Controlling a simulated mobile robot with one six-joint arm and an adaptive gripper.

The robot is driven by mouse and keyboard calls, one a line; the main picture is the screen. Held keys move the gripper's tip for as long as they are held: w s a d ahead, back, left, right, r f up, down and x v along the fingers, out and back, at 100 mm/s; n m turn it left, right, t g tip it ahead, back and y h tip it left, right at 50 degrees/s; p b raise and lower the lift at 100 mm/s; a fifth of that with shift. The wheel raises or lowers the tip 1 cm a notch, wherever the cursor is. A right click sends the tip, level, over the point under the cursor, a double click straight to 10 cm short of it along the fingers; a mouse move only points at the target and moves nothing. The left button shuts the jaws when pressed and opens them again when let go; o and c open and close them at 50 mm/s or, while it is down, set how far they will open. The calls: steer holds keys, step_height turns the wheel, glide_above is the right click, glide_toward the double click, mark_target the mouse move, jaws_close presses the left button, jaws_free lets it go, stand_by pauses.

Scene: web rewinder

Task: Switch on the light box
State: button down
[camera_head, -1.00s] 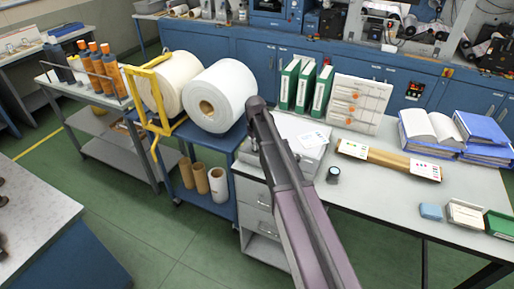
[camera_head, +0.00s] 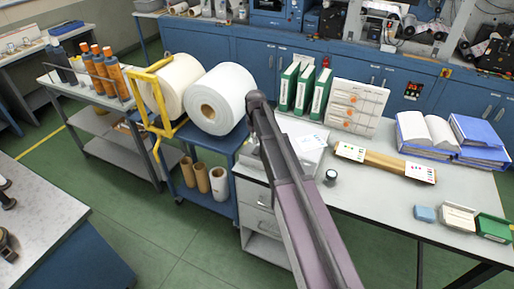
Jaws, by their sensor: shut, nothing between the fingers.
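A low white box (camera_head: 309,158), which looks like the light box, stands on the grey table left of the middle, with papers on top. My arm crosses in front of its left part, and I cannot make out a switch on it. My arm rises from the bottom of the picture to a dark joint above the table's left end. My gripper cannot be made out; it is hidden behind my arm or out of the picture.
Green-and-white binders (camera_head: 304,90) and a white panel (camera_head: 356,107) stand behind the box. A small dark round object (camera_head: 331,177) and a brown strip (camera_head: 384,161) lie to its right. A cart with large white rolls (camera_head: 222,98) stands left. The table's front middle is clear.

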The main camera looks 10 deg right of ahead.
steer(key=shift+r+p, duration=0.8)
steer(key=shift+r, duration=0.25)
steer(key=s+d+m, duration=0.2)
steer(key=s, duration=1)
steer(key=s+d+m, duration=0.2)
steer(key=s+m, duration=0.1)
steer(key=s, duration=1)
steer(key=shift+s+d, duration=0.1)
